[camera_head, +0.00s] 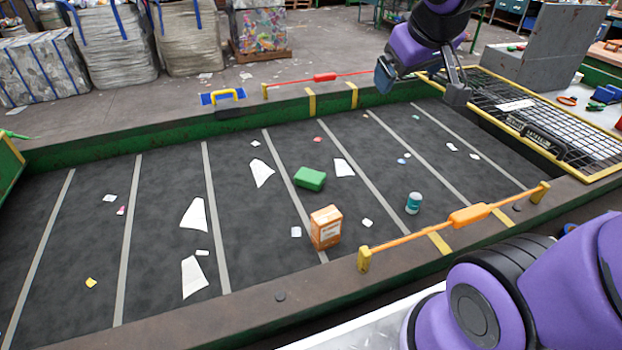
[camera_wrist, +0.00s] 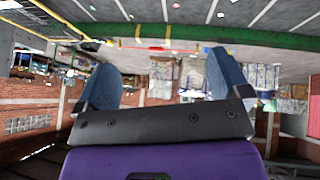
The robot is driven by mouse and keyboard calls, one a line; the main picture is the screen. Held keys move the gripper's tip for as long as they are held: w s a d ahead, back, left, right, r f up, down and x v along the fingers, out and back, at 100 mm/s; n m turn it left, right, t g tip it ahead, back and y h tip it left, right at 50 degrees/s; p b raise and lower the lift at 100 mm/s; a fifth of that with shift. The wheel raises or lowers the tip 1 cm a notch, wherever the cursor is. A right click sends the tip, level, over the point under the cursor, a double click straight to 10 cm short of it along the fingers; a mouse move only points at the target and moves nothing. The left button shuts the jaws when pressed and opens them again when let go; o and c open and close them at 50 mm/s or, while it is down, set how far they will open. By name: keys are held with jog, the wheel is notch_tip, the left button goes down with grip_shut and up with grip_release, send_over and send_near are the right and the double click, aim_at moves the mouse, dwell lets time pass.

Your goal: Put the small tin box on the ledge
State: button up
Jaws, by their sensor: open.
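My gripper (camera_head: 421,84) is open and empty, raised above the far right side of the belt. Its two blue-padded fingers stand wide apart in the wrist view (camera_wrist: 163,76). On the dark belt (camera_head: 75,265) lies a small green block-shaped box (camera_head: 310,178), near the middle; I cannot tell whether it is tin. An orange carton (camera_head: 326,227) stands upright nearer the front. A small teal jar with a white lid (camera_head: 413,203) stands to its right. My gripper is apart from all of them. A brown ledge (camera_head: 230,312) runs along the belt's near side.
Paper scraps (camera_head: 193,215) litter the belt. An orange-handled bar (camera_head: 468,214) spans part of the near edge, and a red-handled bar (camera_head: 324,77) the far edge. A wire mesh rack (camera_head: 515,105) and a grey metal block (camera_head: 548,45) are at right. Large bags stand behind.

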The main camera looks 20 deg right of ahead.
jog(key=w+d+f+n+t, duration=0.1)
jog(key=w+f, duration=0.2)
jog(key=w, duration=0.2)
jog(key=w+d+f+n, duration=0.1)
jog(key=w+f, duration=0.2)
jog(key=w, duration=0.2)
jog(key=n+g+y, duration=0.1)
jog(key=n+y, duration=0.5)
jog(key=y, duration=0.2)
send_over(310, 175)
jog(key=s+d, duration=0.4)
jog(key=s, duration=0.1)
notch_tip(310, 175, down, 28)
jog(key=x, duration=0.4)
jog(key=shift+w+f, duration=0.2)
jog(key=shift+d+x, duration=0.2)
jog(key=shift+x, duration=2.4)
jog(key=shift+f, duration=0.1)
jog(key=c, duration=1.1)
